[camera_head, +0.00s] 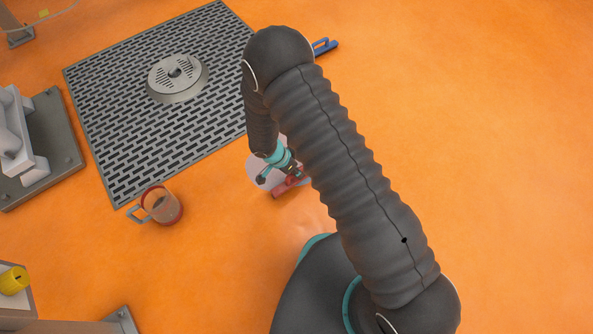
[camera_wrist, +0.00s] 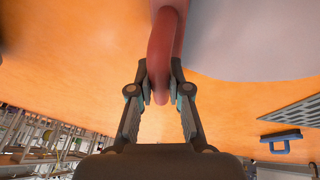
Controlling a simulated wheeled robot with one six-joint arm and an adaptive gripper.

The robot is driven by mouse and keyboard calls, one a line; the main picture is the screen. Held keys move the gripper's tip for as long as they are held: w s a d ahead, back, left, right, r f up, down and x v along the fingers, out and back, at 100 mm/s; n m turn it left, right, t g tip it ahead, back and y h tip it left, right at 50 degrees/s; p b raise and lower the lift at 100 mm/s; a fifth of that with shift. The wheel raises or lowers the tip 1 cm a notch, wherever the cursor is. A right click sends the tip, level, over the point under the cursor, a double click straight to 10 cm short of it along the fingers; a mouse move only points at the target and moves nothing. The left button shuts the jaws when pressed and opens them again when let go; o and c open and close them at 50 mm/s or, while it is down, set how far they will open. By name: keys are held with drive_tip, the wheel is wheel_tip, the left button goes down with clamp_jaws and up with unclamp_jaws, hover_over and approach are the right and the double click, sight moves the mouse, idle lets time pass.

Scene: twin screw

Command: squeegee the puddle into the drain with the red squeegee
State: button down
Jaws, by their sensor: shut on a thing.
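The red squeegee (camera_head: 289,186) is partly hidden by my arm in the head view. In the wrist view its curved red handle (camera_wrist: 162,50) stands between the fingers. My gripper (camera_wrist: 160,90) is shut on this handle; in the head view the gripper (camera_head: 280,168) is low over the orange surface. The pale puddle (camera_head: 257,172) lies beside and partly under the gripper, and shows as a grey-lilac patch in the wrist view (camera_wrist: 255,40). A round slotted metal piece (camera_head: 177,80), seemingly the drain, sits on a grey slotted mat (camera_head: 105,100) at upper left, apart from the puddle.
A blue handled thing (camera_head: 325,46) lies right of the mat. A grey fixture (camera_head: 40,150) is at far left, a yellow item (camera_head: 13,280) below. The right is clear.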

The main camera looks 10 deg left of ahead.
drive_tip(key=shift+f+b, duration=0.35)
drive_tip(key=shift+f, duration=0.15)
drive_tip(key=shift+w+a, duration=0.25)
drive_tip(key=shift+a, duration=0.05)
drive_tip(key=shift+w+a+r+b, duration=0.15)
drive_tip(key=shift+w+a+b, duration=0.65)
drive_tip(key=shift+w+a, duration=0.45)
drive_tip(key=shift+w+a+f, duration=0.1)
drive_tip(key=shift+w+a, duration=0.7)
drive_tip(key=shift+a, duration=0.2)
drive_tip(key=shift+w+a+f, duration=0.1)
drive_tip(key=shift+w+a, duration=0.7)
drive_tip(key=shift+a, duration=0.25)
drive_tip(key=shift+w+a+f, duration=0.1)
drive_tip(key=shift+w+a, duration=0.7)
drive_tip(key=shift+a, duration=0.2)
drive_tip(key=shift+w+a+r, duration=0.2)
drive_tip(key=shift+w+a, duration=1.15)
drive_tip(key=shift+a, duration=0.2)
